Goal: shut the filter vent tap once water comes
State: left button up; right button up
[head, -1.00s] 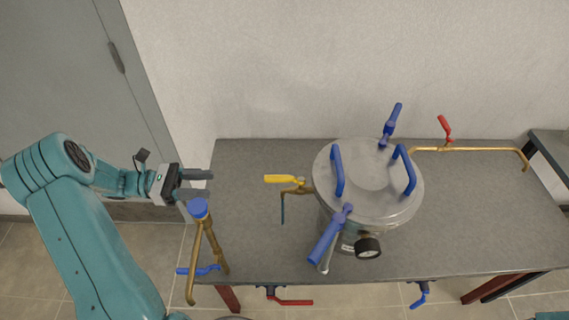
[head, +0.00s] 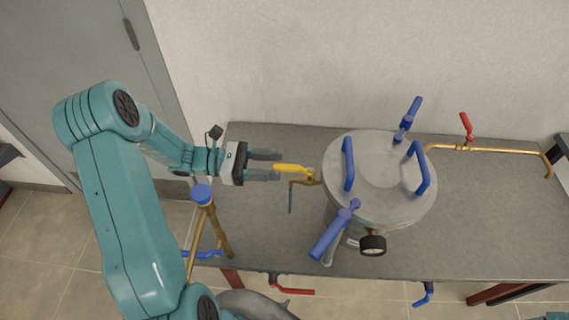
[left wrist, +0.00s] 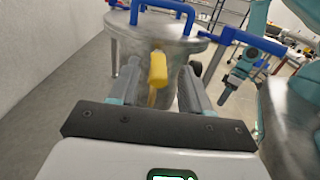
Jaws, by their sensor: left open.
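The filter is a round steel vessel (head: 385,205) with a lid on the grey bench; it also shows in the left wrist view (left wrist: 128,48). Its tap with a yellow lever (head: 293,169) is on the vessel's left side, on a brass fitting, with a thin downward outlet (head: 290,198). I cannot make out water at the outlet. My left gripper (head: 272,165) is open, just left of the yellow lever, its fingertips near the lever's free end. In the left wrist view the yellow lever (left wrist: 158,69) shows between the two fingers (left wrist: 160,90).
A brass pipe with a blue cap (head: 202,194) stands near my left arm. A red-handled tap (head: 466,125) is behind right. The bench (head: 480,205) is clear at right.

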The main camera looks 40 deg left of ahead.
aim_at(284, 165)
pick_arm(q)
jog(key=x, duration=0.2)
jog(key=shift+d, duration=0.4)
jog(key=shift+w+d, duration=0.2)
jog(key=shift+w, duration=0.25)
jog(key=shift+d, duration=0.1)
grip_shut()
